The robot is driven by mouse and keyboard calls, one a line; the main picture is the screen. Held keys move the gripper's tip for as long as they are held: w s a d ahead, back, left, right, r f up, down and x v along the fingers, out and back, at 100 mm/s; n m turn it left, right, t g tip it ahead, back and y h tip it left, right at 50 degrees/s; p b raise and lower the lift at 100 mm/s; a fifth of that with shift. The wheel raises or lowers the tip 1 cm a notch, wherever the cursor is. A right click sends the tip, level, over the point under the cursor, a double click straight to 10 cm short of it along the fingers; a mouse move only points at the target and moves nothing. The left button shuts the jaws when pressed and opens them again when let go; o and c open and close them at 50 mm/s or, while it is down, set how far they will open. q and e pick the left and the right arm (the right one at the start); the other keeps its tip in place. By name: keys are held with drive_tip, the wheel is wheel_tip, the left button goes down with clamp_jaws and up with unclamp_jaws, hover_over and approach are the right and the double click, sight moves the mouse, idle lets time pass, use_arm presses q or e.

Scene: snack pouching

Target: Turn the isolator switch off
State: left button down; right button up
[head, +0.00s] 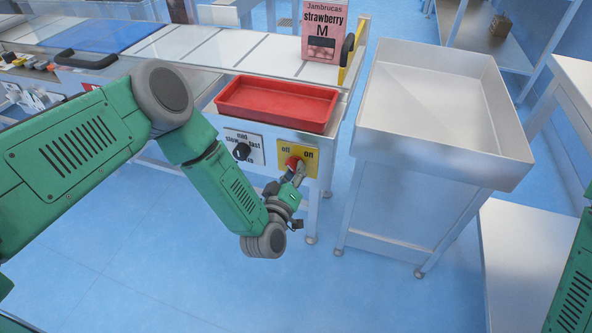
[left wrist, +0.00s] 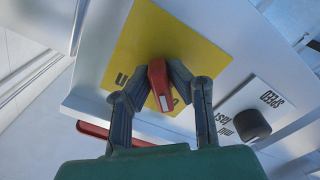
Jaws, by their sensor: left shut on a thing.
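The isolator switch is a red knob (head: 291,162) on a yellow plate (head: 312,170) marked "off" on the left and "on" on the right, on the front of the machine. My left gripper (head: 298,169) is shut on this knob. In the left wrist view both fingers (left wrist: 160,82) close on the sides of the red knob (left wrist: 158,88), over the yellow plate (left wrist: 150,40). Its white mark faces the lower edge of that view, tilted slightly right; the fingers partly hide the lettering. My right gripper is out of view.
A black speed knob (head: 241,151) on a white plate is left of the switch. A red tray (head: 277,88) sits above it. A pink strawberry box (head: 323,30) stands behind. A large pale bin (head: 480,150) stands to the right, with open blue floor in front.

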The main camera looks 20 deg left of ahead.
use_arm(q)
drive_tip(key=shift+w+a+r+n, duration=0.2)
drive_tip(key=shift+w+r+n, duration=0.1)
drive_tip(key=shift+w+r, duration=0.1)
drive_tip(key=c, duration=1.5)
unclamp_jaws()
drive_tip(key=shift+f, duration=0.15)
drive_tip(key=shift+c, duration=0.2)
drive_tip(key=shift+s, duration=0.15)
drive_tip(key=shift+s+f, duration=0.15)
drive_tip(key=shift+s, duration=0.1)
drive_tip(key=s, duration=1.1)
drive_tip(key=shift+s+a, duration=0.15)
drive_tip(key=shift+s, duration=0.05)
